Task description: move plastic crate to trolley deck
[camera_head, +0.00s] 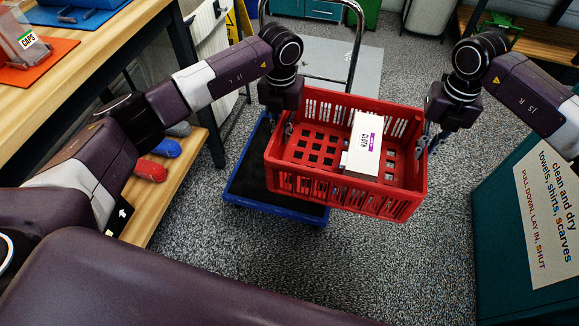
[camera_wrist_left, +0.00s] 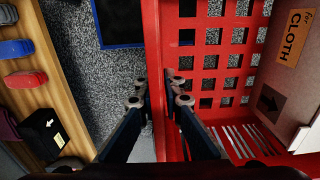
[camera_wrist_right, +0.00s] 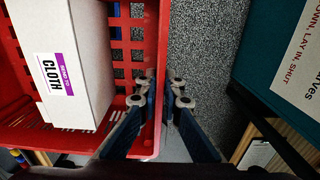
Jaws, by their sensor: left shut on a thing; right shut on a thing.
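The red plastic crate (camera_head: 345,196) hangs in the air between my two grippers, with a white box (camera_head: 364,145) labelled CLOTH inside it. My left gripper (camera_head: 284,130) is shut on the crate's left wall, and the left wrist view shows its fingers on either side of that wall (camera_wrist_left: 152,60). My right gripper (camera_head: 428,142) is shut on the crate's right wall, also seen between the fingers in the right wrist view (camera_wrist_right: 163,50). The trolley deck (camera_head: 245,178), dark with a blue rim, is below and left of the crate, which covers part of it.
A teal bin (camera_head: 500,215) with a printed sign stands at the right. The trolley's metal handle (camera_head: 357,40) rises behind the crate. Grey carpet (camera_head: 400,250) is clear in front.

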